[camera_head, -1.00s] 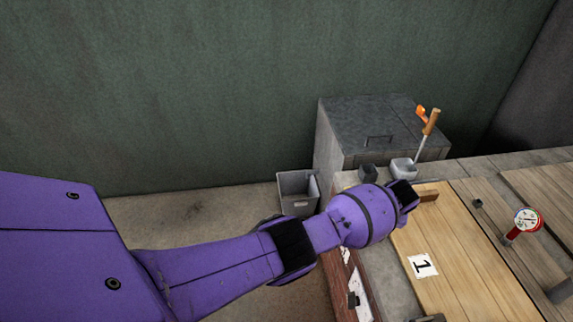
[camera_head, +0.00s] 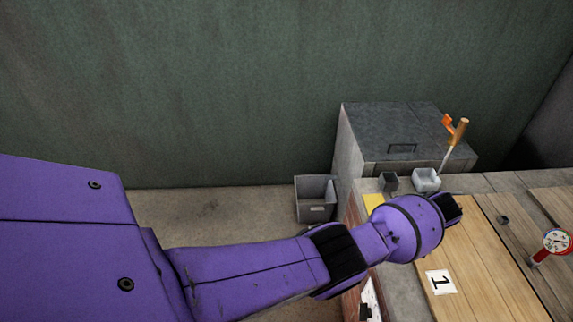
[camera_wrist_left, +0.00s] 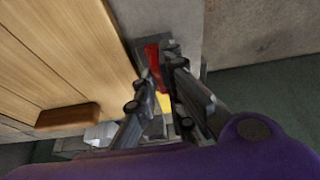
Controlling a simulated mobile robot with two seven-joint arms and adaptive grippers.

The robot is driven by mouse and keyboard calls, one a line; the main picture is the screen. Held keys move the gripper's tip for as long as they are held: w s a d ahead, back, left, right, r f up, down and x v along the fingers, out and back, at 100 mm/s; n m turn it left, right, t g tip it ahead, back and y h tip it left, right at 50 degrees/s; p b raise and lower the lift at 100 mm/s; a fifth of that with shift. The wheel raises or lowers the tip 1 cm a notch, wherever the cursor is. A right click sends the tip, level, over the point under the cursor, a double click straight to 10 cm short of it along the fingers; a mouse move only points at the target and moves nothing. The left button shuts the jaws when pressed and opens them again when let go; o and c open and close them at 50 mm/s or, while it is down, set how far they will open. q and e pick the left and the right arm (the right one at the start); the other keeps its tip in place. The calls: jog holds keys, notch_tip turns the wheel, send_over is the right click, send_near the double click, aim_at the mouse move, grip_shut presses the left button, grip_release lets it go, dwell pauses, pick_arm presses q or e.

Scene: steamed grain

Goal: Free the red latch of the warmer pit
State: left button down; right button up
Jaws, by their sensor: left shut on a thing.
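The red latch (camera_wrist_left: 153,66) shows in the left wrist view at the edge of the pit, beside the wooden lid. My left gripper (camera_wrist_left: 163,68) is shut on it, with a finger on either side. In the head view my left arm reaches across to the near corner of the lid marked 1 (camera_head: 484,270). The latch and the gripper's fingertips are hidden behind the arm there. My right gripper is in neither view.
A red dial gauge (camera_head: 556,243) stands on the boards at the right. A white container (camera_head: 426,180) and a dark cup (camera_head: 389,181) stand behind the lid. A grey bin (camera_head: 316,198) is on the floor. A metal box (camera_head: 395,125) stands at the back.

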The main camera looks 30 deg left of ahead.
pick_arm(q)
jog(key=shift+w+r, duration=0.1)
jog(key=shift+r, duration=0.05)
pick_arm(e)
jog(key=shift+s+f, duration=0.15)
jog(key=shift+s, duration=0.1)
pick_arm(q)
jog(key=c, duration=1.8)
grip_release()
jog(key=shift+c, duration=0.2)
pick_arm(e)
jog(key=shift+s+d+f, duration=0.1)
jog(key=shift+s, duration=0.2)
pick_arm(q)
jog(key=shift+r, duration=0.1)
jog(key=v, duration=1.1)
jog(key=shift+r, duration=0.4)
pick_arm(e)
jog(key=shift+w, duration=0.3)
pick_arm(q)
jog(key=shift+d, duration=0.15)
